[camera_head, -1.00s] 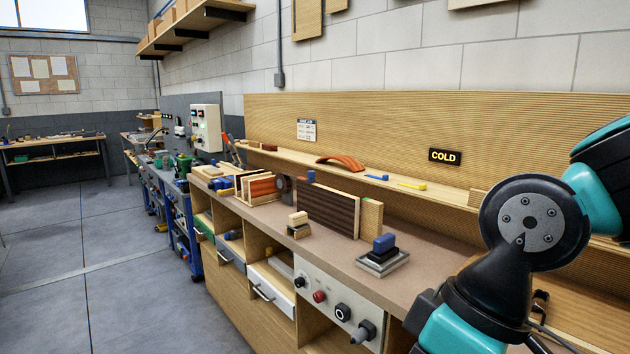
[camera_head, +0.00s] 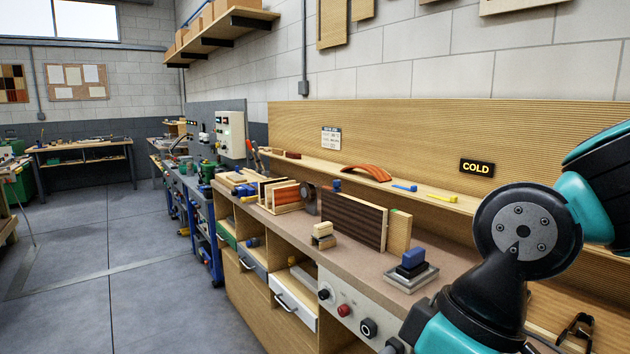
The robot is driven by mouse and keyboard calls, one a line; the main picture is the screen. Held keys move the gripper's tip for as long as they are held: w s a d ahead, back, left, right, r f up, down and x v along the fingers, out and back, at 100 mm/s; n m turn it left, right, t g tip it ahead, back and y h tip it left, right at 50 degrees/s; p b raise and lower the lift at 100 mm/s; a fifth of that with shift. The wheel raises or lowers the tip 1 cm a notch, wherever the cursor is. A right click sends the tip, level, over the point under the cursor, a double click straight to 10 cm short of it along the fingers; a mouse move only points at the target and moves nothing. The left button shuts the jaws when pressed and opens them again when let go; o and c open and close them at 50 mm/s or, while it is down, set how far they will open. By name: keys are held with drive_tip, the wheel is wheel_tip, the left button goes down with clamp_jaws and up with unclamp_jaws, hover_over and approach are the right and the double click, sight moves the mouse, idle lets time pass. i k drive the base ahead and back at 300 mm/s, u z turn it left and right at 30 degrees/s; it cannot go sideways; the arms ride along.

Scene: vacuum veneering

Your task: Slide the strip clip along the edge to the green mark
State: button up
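A dark brown striped panel (camera_head: 350,220) stands upright on the bench in the head view. A small blue clip (camera_head: 335,186) sits at the left end of its top edge; I take it to be the strip clip. A small greenish patch (camera_head: 394,210) shows at the top of the lighter board beside the panel's right end; it is too small to tell whether this is the green mark. My arm (camera_head: 520,230) fills the lower right, well to the right of the panel.
A blue-handled block on a grey plate (camera_head: 413,273) stands between the panel and my arm. A wooden block (camera_head: 323,236) stands in front of the panel. A shelf (camera_head: 440,197) with small blue and yellow pieces runs behind. Open floor (camera_head: 150,270) lies left.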

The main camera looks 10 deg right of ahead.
sight(337, 184)
drive_tip(key=u, duration=0.85)
drive_tip(key=i, duration=1.25)
drive_tip(key=u, duration=0.6)
drive_tip(key=i, duration=1.35)
drive_tip(key=z, duration=0.7)
drive_tip(key=i, duration=0.8)
drive_tip(key=z, duration=0.9)
